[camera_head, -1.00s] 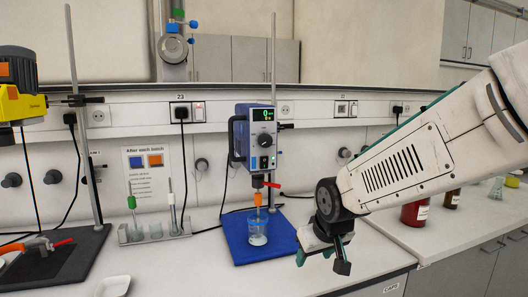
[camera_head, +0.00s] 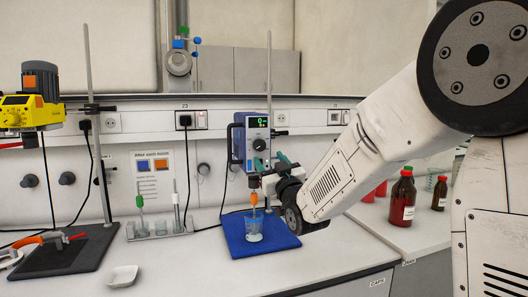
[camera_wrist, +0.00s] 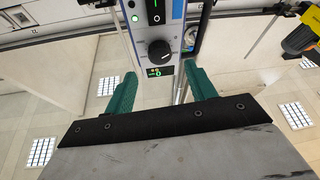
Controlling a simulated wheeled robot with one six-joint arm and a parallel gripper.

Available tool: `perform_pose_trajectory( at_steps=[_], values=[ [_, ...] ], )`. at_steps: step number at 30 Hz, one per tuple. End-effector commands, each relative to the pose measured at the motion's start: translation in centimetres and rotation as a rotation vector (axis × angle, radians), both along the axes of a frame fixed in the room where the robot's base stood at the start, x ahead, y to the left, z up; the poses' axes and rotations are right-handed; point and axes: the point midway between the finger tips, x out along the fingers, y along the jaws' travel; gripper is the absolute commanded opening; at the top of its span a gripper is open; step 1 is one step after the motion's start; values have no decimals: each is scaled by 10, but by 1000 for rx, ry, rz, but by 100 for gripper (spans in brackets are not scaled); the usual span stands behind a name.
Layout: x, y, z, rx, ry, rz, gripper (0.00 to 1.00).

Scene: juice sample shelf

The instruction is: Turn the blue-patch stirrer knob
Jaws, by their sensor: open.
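The blue-sided stirrer (camera_head: 257,133) stands at mid-picture in the head view, its display lit green with a 0. Its round black knob (camera_head: 259,145) is on the front panel, below the display. The wrist view shows the panel upside down, with the knob (camera_wrist: 159,51) upper centre and a pale mark on it. My gripper (camera_head: 271,161) is in front of the stirrer's lower panel. Its teal fingers (camera_wrist: 160,82) are spread apart with nothing between them. The knob appears between and beyond the fingertips; I see no contact.
A blue base (camera_head: 270,242) carries a beaker (camera_head: 253,230) under the orange-collared shaft. A yellow stirrer (camera_head: 30,108) stands far left. A rack (camera_head: 160,232) and white dish (camera_head: 122,276) are on the bench. Brown bottles (camera_head: 402,200) stand right.

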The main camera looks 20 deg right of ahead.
Motion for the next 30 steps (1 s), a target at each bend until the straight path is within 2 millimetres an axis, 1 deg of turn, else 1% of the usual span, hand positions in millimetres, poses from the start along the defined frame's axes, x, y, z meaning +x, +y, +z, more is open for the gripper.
perform_pose_trajectory(
  at_steps=[1, 6, 10, 15, 22, 23, 24, 27, 30],
  values=[
    [8, 2, 3, 1, -1, 1, 56],
    [34, 3, 13, 0, 1, 0, 56],
    [49, 3, 19, 0, 1, -1, 56],
    [57, 2, 23, 0, 2, -4, 56],
    [57, 2, 23, 0, 3, -5, 56],
    [57, 2, 23, 1, 2, -4, 47],
    [57, 2, 23, 1, 2, -4, 36],
    [57, 2, 23, 1, 2, -4, 11],
    [57, 2, 23, 1, 2, -4, 11]
  ],
)
